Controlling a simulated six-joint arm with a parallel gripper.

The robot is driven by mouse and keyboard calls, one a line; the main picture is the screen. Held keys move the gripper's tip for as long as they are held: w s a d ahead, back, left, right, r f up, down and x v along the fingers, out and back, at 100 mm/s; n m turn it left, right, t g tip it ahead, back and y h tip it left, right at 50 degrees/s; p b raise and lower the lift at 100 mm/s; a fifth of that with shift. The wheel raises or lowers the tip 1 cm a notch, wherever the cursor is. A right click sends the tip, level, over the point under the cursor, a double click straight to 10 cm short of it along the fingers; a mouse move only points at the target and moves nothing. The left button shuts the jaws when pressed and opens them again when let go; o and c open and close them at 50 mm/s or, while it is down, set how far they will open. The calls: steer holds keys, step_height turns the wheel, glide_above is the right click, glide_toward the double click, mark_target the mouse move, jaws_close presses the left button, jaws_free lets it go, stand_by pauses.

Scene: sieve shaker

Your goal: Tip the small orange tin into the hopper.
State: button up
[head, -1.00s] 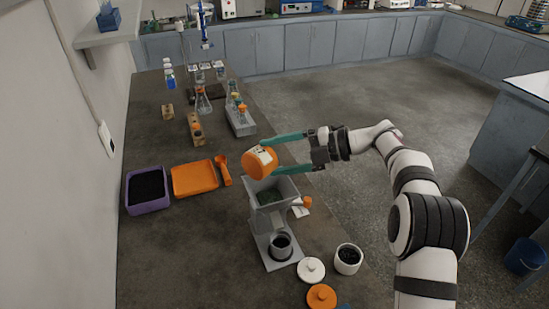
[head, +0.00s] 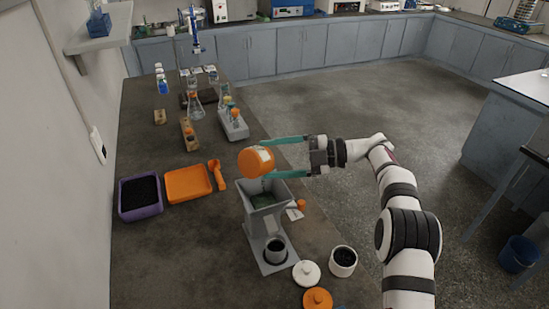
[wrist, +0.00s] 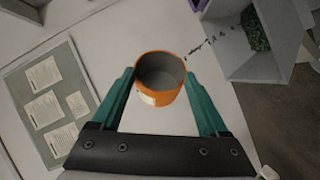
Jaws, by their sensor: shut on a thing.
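The small orange tin (head: 254,163), with a pale label, is held tilted above the hopper's far left rim. In the wrist view the tin (wrist: 148,96) shows its open mouth and a grey inside with no contents visible. Small dark bits hang in the air between it and the hopper (wrist: 275,63). My gripper (head: 270,157) is shut on the tin, one teal finger on each side. The grey hopper (head: 243,205) is open at the top, with dark green grains inside. A cup of dark material (head: 275,251) stands below it.
An orange tray (head: 189,184), an orange scoop (head: 216,173) and a purple tray of dark grains (head: 140,212) lie left of the hopper. A white jar (head: 343,265), a white lid (head: 306,274) and an orange lid (head: 317,299) are at the front right. Glassware stands behind.

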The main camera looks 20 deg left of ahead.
steer(key=shift+s+a+r+n+t+h, duration=0.15)
steer(key=shift+s+r+n+t+h, duration=0.3)
steer(key=shift+r+n, duration=0.2)
steer(key=shift+s+n+t+h, duration=0.2)
steer(key=shift+n+t+h, duration=0.15)
steer(key=shift+n, duration=0.2)
